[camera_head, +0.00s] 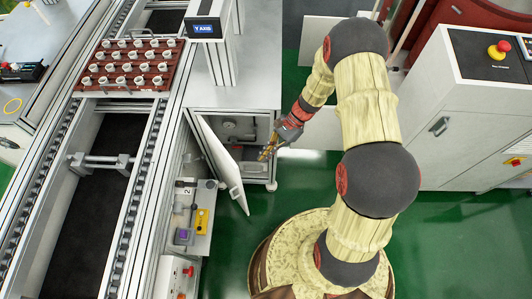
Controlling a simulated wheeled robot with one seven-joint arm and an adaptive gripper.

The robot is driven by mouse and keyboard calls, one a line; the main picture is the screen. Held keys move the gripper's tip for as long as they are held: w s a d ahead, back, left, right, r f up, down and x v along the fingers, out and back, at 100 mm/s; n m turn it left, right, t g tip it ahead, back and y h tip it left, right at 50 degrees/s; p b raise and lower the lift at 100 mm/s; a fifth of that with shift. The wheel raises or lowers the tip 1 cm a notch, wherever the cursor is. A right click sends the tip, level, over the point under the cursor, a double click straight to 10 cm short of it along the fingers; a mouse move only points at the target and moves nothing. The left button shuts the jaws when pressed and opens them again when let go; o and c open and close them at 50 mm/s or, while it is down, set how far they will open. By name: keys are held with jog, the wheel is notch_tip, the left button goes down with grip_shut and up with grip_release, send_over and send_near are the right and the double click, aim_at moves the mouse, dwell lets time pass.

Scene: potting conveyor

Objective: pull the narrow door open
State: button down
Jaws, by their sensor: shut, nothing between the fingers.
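The narrow door (222,163) is a pale panel on the cabinet under the conveyor's side. It stands ajar, swung out from the cabinet opening (238,128), and the grey inside shows to the right of it. My gripper (263,157) is shut and empty. It is in front of the opening, to the right of the door's panel, and appears apart from it. Whether the fingertips touch anything behind them is too small to tell.
The conveyor (150,150) runs along the left with a brown tray (92,75) of several white cups. A small shelf (199,243) with yellow and purple blocks is below the door. A white control cabinet (455,120) stands right. Green floor (225,240) is clear before the door.

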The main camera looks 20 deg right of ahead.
jog(key=s+a+f+b, duration=0.2)
jog(key=a+f, duration=0.2)
jog(key=a, duration=0.3)
jog(key=shift+s+a, duration=0.3)
jog(key=a, duration=0.1)
jog(key=s+a, duration=0.1)
jog(key=a, duration=0.1)
jog(key=shift+s+a, duration=0.2)
jog(key=shift+s, duration=0.05)
